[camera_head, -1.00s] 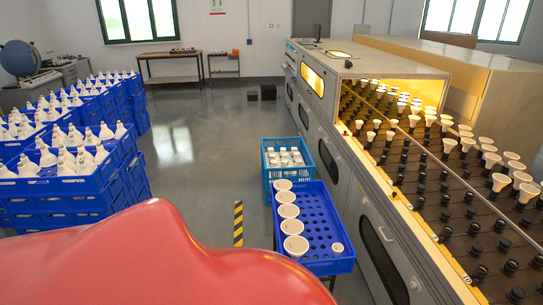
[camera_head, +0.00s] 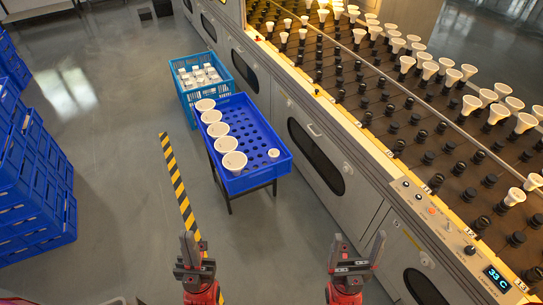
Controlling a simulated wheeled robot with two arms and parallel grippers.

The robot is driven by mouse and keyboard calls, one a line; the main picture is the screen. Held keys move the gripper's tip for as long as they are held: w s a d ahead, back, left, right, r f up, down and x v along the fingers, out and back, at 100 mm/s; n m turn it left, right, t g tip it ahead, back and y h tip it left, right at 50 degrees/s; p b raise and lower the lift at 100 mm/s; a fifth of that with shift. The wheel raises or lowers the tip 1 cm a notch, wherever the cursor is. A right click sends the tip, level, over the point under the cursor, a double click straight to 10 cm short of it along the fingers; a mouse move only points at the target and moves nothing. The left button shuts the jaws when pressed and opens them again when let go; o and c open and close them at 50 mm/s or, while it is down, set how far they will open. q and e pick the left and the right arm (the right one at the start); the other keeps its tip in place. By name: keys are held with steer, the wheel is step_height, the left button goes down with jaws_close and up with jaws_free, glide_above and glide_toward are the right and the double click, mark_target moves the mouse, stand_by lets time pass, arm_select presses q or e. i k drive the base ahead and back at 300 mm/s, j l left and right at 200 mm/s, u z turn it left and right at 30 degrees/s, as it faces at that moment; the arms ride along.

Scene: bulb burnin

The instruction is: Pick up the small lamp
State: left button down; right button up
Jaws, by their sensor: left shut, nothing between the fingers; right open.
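The small lamp (camera_head: 273,153) is a small white round piece at the right side of the blue perforated tray (camera_head: 250,184). Several larger white lamps (camera_head: 234,162) stand in a row along the tray's left side. My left gripper (camera_head: 196,248) is low in the view, in front of and left of the tray, shut and empty. My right gripper (camera_head: 358,245) is low and further right, open and empty. Both grippers are apart from the tray and the lamps.
A light-blue crate (camera_head: 187,96) of white items stands behind the tray. The grey machine (camera_head: 285,112) with rows of sockets and lamps runs along the right. Stacked blue crates (camera_head: 35,185) stand at left. Grey floor (camera_head: 110,150) lies clear between, with a yellow-black stripe (camera_head: 178,185).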

mark_target(274, 154)
steer(key=z, duration=1.3)
steer(key=u, duration=1.3)
steer(key=i+l+z, duration=0.1)
steer(key=i, duration=0.75)
steer(key=i+l+z, duration=0.15)
steer(key=i, duration=0.7)
